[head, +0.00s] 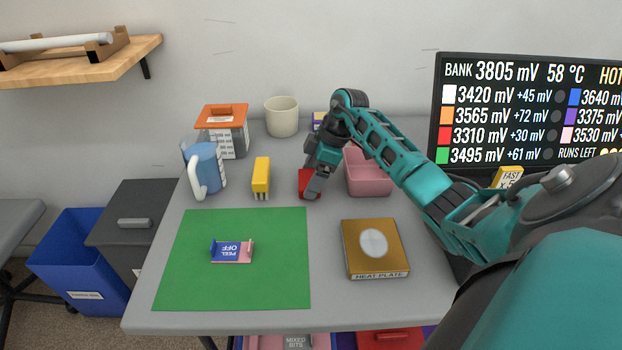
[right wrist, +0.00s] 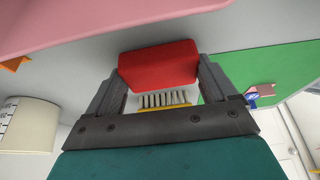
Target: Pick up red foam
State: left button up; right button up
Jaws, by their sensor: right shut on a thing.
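The red foam (head: 305,186) is a small red block on the grey table, between the yellow brush and the pink bin in the head view. In the right wrist view the red foam (right wrist: 158,68) sits between the two finger ends. My right gripper (head: 312,187) is shut on it, and the fingers hide part of it in the head view. It is at or close above the table top; I cannot tell if it touches. My left gripper is not in view.
A yellow brush (head: 261,175) stands left of the foam, a pink bin (head: 369,187) right. A blue mug (head: 206,167), cream cup (head: 282,117) and orange-topped box (head: 222,138) are behind. The green mat (head: 190,280) and heat plate (head: 376,272) lie in front. A screen (head: 530,110) is right.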

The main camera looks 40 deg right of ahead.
notch_tip(320, 180, up, 18)
jog(key=p, duration=0.3)
jog(key=shift+c, duration=0.7)
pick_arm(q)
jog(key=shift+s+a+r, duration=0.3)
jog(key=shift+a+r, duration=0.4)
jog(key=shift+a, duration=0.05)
pick_arm(e)
jog(key=shift+r, duration=0.8)
jog(key=o, duration=0.8)
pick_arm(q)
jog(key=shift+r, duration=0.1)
pick_arm(e)
jog(key=c, duration=0.8)
